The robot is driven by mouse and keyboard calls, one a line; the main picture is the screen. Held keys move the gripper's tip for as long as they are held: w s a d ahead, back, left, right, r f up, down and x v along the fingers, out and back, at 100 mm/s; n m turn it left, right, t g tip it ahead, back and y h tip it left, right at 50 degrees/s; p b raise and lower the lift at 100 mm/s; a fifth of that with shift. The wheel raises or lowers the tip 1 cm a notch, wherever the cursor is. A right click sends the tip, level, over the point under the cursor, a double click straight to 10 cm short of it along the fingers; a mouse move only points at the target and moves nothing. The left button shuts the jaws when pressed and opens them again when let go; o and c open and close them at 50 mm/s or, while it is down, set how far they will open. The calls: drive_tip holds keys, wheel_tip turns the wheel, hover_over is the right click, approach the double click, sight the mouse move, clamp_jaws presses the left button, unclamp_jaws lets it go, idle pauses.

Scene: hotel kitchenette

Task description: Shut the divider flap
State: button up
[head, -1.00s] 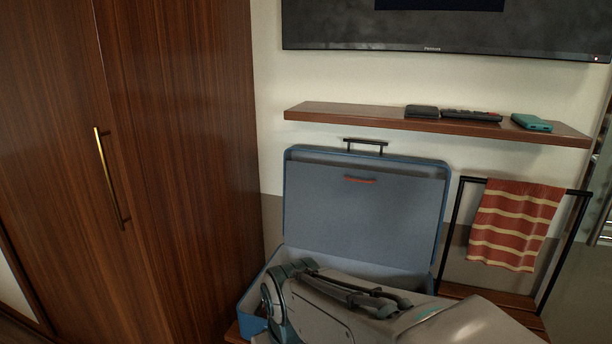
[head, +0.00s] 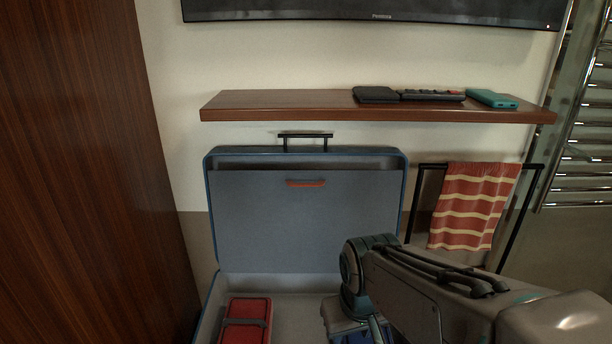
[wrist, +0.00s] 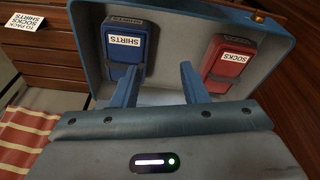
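The open blue suitcase (head: 409,190) stands with its lid up in the head view. The divider flap (head: 300,225) is a flat grey panel with a red pull (head: 306,183) near its top, upright against the lid. A red pouch (head: 246,322) lies in the base. The wrist view shows the red pouch, labelled SOCKS (wrist: 232,62), and a blue pouch, labelled SHIRTS (wrist: 127,52), in the suitcase (wrist: 180,22). My gripper (wrist: 162,75) is over the base, its two blue fingers apart with nothing between them. I cannot make out the flap there.
A wooden shelf (head: 290,106) holds a dark wallet-like item, a remote and a teal box above the suitcase. A striped towel (head: 470,205) hangs on a black rack at right. A tall wooden cabinet (head: 85,170) stands at left. A small card (wrist: 24,20) reads TO PACK.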

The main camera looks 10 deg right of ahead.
drive_tip(key=w+d+r+n+t+h, duration=0.1)
drive_tip(key=w+d+n+t, duration=0.3)
drive_tip(key=w, duration=0.5)
drive_tip(key=n+t+y, duration=0.4)
drive_tip(key=n+t, duration=0.6)
drive_tip(key=n, duration=0.5)
approach(306, 185)
drive_tip(key=b+x, duration=0.1)
drive_tip(key=x, duration=0.8)
clamp_jaws()
